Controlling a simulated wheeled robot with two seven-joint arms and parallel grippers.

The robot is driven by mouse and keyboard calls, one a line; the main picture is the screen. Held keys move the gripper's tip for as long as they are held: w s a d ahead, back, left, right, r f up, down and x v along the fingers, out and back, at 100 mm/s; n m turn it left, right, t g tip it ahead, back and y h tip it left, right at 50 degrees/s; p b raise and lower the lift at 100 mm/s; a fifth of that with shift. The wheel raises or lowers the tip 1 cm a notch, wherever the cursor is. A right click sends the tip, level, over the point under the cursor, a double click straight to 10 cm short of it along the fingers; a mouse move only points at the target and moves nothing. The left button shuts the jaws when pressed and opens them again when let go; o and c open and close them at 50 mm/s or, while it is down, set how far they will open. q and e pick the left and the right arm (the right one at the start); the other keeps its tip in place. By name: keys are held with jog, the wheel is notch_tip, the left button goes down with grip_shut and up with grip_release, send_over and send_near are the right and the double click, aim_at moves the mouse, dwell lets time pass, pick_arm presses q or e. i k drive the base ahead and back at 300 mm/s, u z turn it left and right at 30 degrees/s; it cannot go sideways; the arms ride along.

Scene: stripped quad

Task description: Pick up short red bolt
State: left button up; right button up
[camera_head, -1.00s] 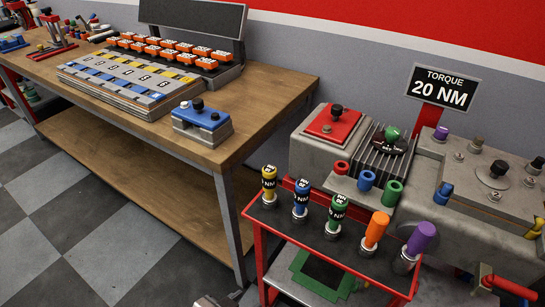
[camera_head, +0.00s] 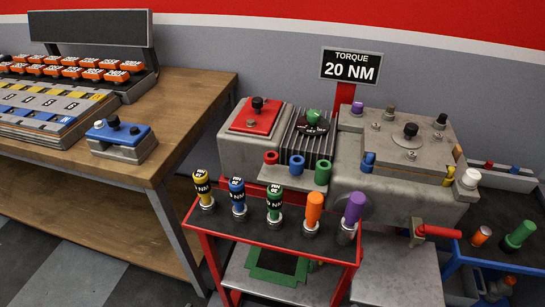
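I cannot pick out a short red bolt for certain. Small red and blue pieces (camera_head: 488,164) lie in a grey tray at the far right, too small to identify. A red pipe-like part (camera_head: 436,231) sticks out sideways low at the front of the grey machine block (camera_head: 400,165). A short red ring-shaped piece (camera_head: 270,158) stands beside blue and green ones in front of the finned block (camera_head: 308,135). Neither of my grippers shows in this view.
A red-framed cart (camera_head: 290,238) carries several coloured torque tools upright along its top. A wooden workbench (camera_head: 190,110) stands at left with a blue-topped device (camera_head: 117,133). A blue-framed cart (camera_head: 500,257) at right holds green and orange-tipped items. A sign reads 20 NM (camera_head: 351,66).

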aim_at(488, 165)
jog(key=u, duration=0.15)
jog(key=k, duration=0.95)
jog(key=z, duration=1.45)
jog(key=i, duration=0.85)
jog(key=u, duration=0.15)
